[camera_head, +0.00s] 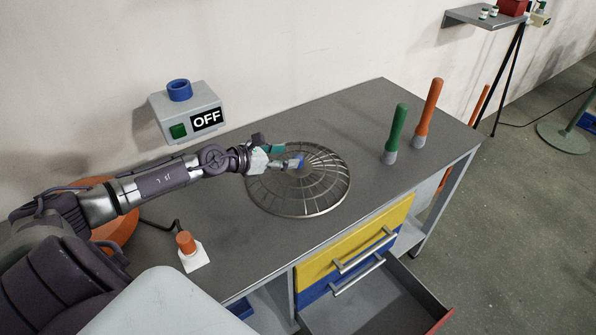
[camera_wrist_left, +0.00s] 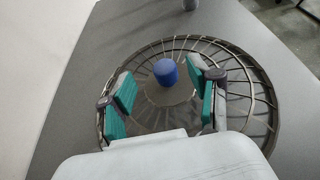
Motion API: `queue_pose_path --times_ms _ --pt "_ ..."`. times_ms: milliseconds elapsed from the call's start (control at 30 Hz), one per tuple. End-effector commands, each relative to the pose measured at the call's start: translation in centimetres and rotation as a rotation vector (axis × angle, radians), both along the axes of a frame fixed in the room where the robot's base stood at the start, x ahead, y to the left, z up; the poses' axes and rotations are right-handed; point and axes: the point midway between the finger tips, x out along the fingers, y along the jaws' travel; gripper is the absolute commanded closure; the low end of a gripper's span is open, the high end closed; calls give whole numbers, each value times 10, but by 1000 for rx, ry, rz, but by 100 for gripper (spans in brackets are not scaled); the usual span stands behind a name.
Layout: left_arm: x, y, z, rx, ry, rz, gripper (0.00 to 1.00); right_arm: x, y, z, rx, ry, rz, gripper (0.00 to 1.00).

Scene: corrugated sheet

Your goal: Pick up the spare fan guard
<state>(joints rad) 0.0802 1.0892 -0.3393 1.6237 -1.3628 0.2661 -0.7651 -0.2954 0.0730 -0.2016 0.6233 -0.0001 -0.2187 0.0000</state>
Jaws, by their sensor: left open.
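The fan guard (camera_head: 325,190) is a round wire grille lying on the grey workbench. It has a blue knob (camera_head: 299,161) at its centre. In the left wrist view the guard (camera_wrist_left: 255,95) fills the middle, with the blue knob (camera_wrist_left: 166,72) upright between and just beyond the fingers. My left gripper (camera_head: 287,156) is over the guard, close to the knob. In the left wrist view its teal-padded fingers (camera_wrist_left: 162,97) are spread apart with nothing between the pads that I can see gripped. My right gripper is not in view.
Green (camera_head: 397,130) and orange (camera_head: 429,110) handled tools stand at the bench's right. A grey box marked OFF (camera_head: 190,115) is on the wall behind. An orange-topped switch (camera_head: 188,248) sits near the front left. An open drawer (camera_head: 375,300) juts out below the yellow drawer (camera_head: 350,245).

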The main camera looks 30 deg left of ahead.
Motion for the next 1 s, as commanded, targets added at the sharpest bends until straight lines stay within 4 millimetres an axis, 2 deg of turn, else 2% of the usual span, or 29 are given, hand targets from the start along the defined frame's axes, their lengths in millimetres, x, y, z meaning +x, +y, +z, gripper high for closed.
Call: queue_pose_path --times_ms 400,667,1000 --pt "38 -19 -26 -2 -1 2 38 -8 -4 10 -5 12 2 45" --pt "39 -19 -28 0 1 0 38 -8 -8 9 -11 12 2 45" --pt "39 -19 -28 0 0 0 95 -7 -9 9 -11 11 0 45"
